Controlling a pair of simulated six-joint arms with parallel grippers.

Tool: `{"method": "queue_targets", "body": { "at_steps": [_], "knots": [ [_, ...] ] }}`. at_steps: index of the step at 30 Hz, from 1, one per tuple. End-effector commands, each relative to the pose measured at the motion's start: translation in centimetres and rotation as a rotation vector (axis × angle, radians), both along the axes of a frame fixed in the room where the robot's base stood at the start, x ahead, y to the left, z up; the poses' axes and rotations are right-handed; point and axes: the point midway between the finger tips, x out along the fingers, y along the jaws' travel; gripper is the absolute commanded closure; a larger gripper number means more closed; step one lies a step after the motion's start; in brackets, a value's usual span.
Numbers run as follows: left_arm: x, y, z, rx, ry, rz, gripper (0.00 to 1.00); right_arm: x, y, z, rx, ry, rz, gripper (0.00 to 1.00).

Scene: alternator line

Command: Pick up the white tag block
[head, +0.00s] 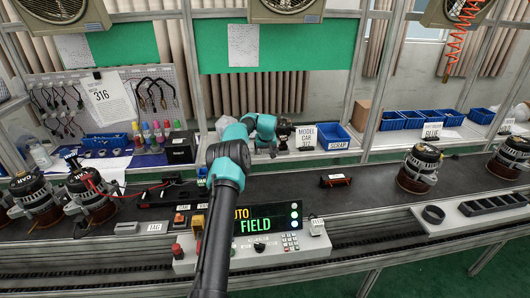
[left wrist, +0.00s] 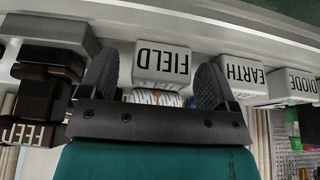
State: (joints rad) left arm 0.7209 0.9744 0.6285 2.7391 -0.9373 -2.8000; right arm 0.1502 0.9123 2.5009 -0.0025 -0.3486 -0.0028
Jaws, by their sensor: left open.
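White lettered blocks stand in a row in the left wrist view: one reading FIELD (left wrist: 162,65), one reading EARTH (left wrist: 240,76) and one reading DIODE (left wrist: 293,86). Their lettering appears upside down. My left gripper (left wrist: 154,88) is open and empty, with the FIELD block in view between its dark fingers; I cannot tell whether they touch it. In the head view the left gripper (head: 283,131) is over the back shelf. A small white block marked TAG (head: 154,227) lies at the left of the near bench, beside a plain pale block (head: 126,228). My right gripper does not show.
Alternators (head: 92,196) stand on the left of the dark belt, others (head: 419,169) on the right. A console (head: 262,243) with a FIELD display stands in front. Blue bins (head: 333,136) and a MODEL CAR sign (head: 305,138) are on the back shelf.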

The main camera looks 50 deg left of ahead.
Motion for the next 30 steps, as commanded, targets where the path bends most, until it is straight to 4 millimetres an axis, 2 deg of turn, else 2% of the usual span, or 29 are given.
{"method": "queue_targets", "body": {
  "at_steps": [5,21,30],
  "knots": [
    [0.0,-0.01,0.02,0.0,0.0,0.0,0.17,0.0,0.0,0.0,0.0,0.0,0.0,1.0],
    [0.0,0.0,0.03,0.0,0.0,0.0,0.69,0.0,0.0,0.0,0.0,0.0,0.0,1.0],
    [0.01,-0.01,0.16,0.001,-0.001,0.0,0.7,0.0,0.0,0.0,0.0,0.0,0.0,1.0]
  ]
}}
